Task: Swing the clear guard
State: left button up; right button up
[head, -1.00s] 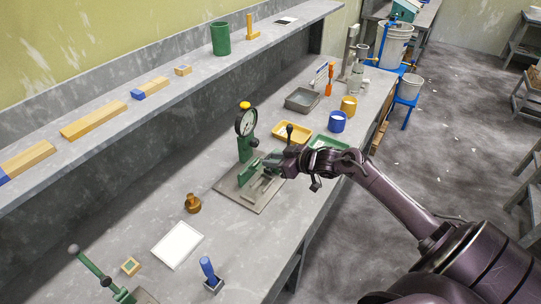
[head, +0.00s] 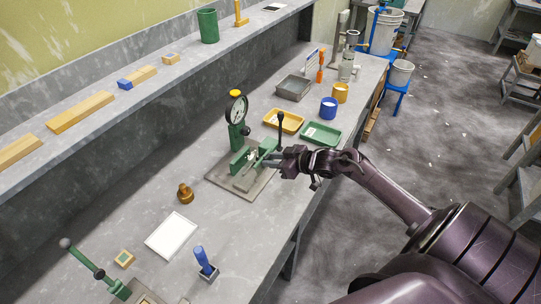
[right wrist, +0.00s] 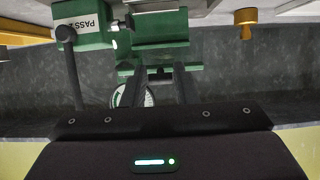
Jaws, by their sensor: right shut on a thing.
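I cannot make out a clear guard in either view. A green fixture with a dial gauge (head: 236,109) stands on a flat grey base plate (head: 226,184) on the bench. An upright black lever (head: 281,128) stands at its right side. My right gripper (head: 275,161) is at the fixture's right side, shut on a small part of it. In the right wrist view the fingers (right wrist: 158,78) reach to a green block (right wrist: 160,52) of the fixture, beside a lever and a "PASS" label (right wrist: 88,27). What lies between the fingertips is hard to tell. My left gripper is out of view.
A yellow tray (head: 284,122), a green tray (head: 321,135) and a grey tray (head: 293,88) lie behind the fixture. A brown knob (head: 185,194), a white panel (head: 171,235) and a blue-handled tool (head: 203,262) stand nearer.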

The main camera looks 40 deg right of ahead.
jog(key=shift+s+f, duration=0.15)
jog(key=shift+f, duration=0.2)
jog(key=shift+s+d+f+b, duration=0.1)
jog(key=shift+s+f+b, duration=0.1)
jog(key=shift+f+b, duration=0.5)
jog(key=shift+s+d+f+b, duration=0.15)
jog(key=shift+f+b, duration=0.15)
jog(key=shift+f, duration=0.75)
jog(key=shift+r, duration=0.1)
grip_shut()
jog(key=shift+f+b, duration=0.35)
jog(key=shift+f, duration=0.25)
jog(key=shift+o, duration=1.3)
grip_release()
